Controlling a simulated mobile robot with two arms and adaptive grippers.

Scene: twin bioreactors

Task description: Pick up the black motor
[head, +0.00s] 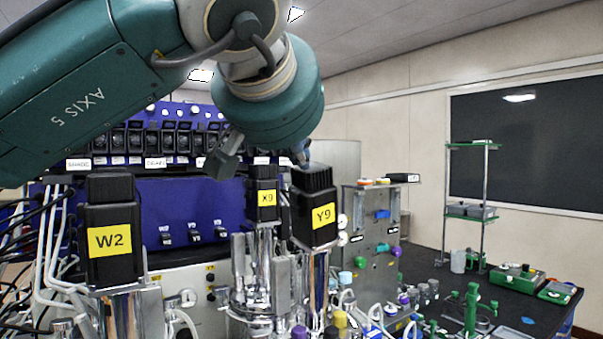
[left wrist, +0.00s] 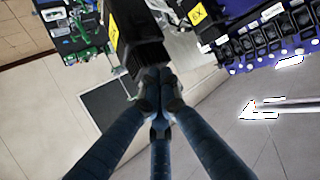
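Three black motors with yellow labels stand upright on metal vessels in the head view: W2 (head: 111,205) at left, X9 (head: 263,198) in the middle, and Y9 (head: 314,203) right of it. My left gripper (head: 302,157) comes down from above and its fingertips are at the ribbed top of Y9; contact cannot be told. In the left wrist view the gripper (left wrist: 160,82) shows dark fingers drawn together at the tips, in front of the ribbed end of a black motor (left wrist: 133,32) with a yellow label. Nothing is clearly held. My right gripper is not in view.
A blue panel (head: 190,205) with a row of black modules stands behind the motors. White tubes crowd the left. A metal box (head: 372,240) with coloured knobs stands right of Y9. A dark bench (head: 540,305) carries small green items and a shelf stand (head: 484,195).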

